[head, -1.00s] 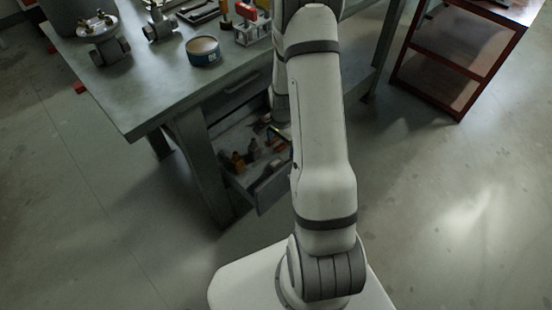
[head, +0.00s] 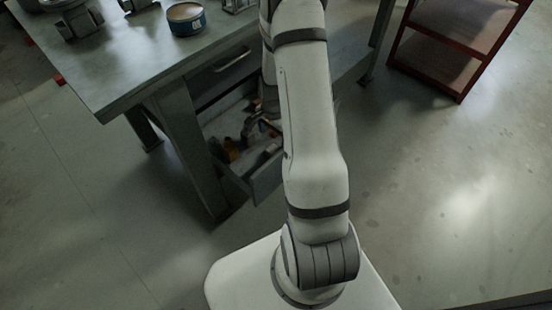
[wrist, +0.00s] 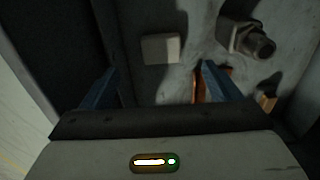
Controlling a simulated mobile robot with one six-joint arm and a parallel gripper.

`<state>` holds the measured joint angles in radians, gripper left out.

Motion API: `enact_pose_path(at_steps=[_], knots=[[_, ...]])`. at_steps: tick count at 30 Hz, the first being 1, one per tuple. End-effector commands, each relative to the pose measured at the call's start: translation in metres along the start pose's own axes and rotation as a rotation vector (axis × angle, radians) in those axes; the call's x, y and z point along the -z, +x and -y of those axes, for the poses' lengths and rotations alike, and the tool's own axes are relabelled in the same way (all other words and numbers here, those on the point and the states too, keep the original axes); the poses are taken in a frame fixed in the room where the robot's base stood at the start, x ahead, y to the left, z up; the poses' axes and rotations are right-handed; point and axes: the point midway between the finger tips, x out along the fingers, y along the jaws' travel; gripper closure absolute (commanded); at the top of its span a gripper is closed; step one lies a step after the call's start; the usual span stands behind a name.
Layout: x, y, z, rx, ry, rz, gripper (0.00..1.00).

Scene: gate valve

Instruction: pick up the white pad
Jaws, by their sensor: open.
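The white pad (wrist: 161,48) is a small pale block lying flat on the grey floor of what looks like the open drawer, in the upper middle of the wrist view. My gripper (wrist: 158,82) is open and empty, its two blue fingers spread either side of the pad's line. The pad lies ahead of the fingertips, apart from them. In the head view my arm reaches toward the open drawer (head: 267,178) under the workbench; the pad cannot be made out there.
A metal fitting (wrist: 246,40) lies right of the pad, with orange-brown items near the right finger. A dark drawer wall runs along the left. The workbench (head: 125,65) carries a blue tin (head: 186,20). A red-framed shelf (head: 455,50) stands at right.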

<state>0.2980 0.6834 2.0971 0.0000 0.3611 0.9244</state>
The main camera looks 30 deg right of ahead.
Motion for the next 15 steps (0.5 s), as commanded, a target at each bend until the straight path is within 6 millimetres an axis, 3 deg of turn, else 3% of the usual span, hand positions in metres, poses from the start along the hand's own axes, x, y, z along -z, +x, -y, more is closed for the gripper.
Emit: enact_pose_path(at_steps=[1, 15], knots=[[0.000, 0.015, 0.000, 0.000, 0.000, 0.000, 0.16], [-0.001, 0.054, 0.000, -0.001, 0.000, 0.000, 0.16]])
